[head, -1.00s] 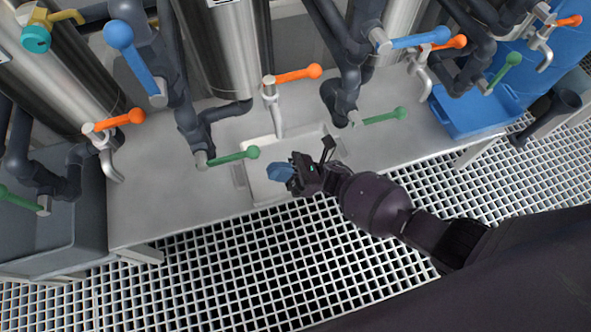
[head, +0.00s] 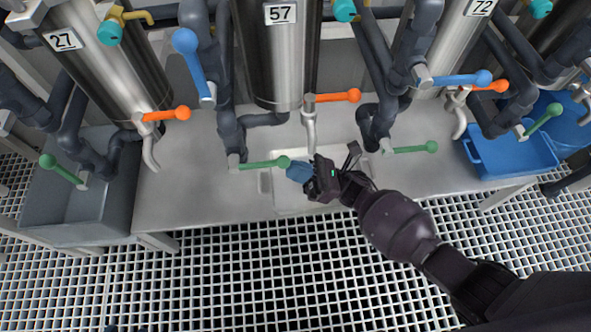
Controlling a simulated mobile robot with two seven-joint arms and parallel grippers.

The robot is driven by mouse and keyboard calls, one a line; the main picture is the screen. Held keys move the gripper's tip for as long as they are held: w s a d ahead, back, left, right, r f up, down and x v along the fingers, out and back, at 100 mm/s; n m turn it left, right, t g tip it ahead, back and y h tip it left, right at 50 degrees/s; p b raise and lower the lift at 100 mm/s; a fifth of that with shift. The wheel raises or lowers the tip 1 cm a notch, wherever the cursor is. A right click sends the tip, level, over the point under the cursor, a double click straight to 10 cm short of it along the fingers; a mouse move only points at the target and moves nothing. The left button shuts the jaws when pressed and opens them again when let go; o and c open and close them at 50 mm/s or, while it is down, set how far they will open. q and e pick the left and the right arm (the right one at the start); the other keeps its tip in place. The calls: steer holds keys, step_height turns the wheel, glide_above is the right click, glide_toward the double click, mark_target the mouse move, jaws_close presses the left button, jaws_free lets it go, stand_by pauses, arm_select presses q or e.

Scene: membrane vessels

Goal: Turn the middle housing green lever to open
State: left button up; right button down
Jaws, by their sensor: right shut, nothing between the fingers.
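The middle housing (head: 282,55) is a steel cylinder labelled 57. A pipe from its base leads left to a valve with a green lever (head: 262,164). This lever lies roughly sideways, its round knob pointing right. My right gripper (head: 297,172), with blue fingertips, is shut and empty just right of the knob. The tips look very close to the knob; I cannot tell whether they touch. My left gripper is not in view.
An orange lever (head: 335,97) and a steel spout (head: 310,130) stand just above my right gripper. Another green lever (head: 410,149) is to the right. A shallow white tray (head: 290,208) lies beneath. A blue tub (head: 515,160) sits at right.

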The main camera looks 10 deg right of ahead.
step_height(320, 180, up, 2)
steer(key=shift+d+r, duration=0.15)
steer(key=shift+r, duration=0.05)
steer(key=shift+f, duration=0.1)
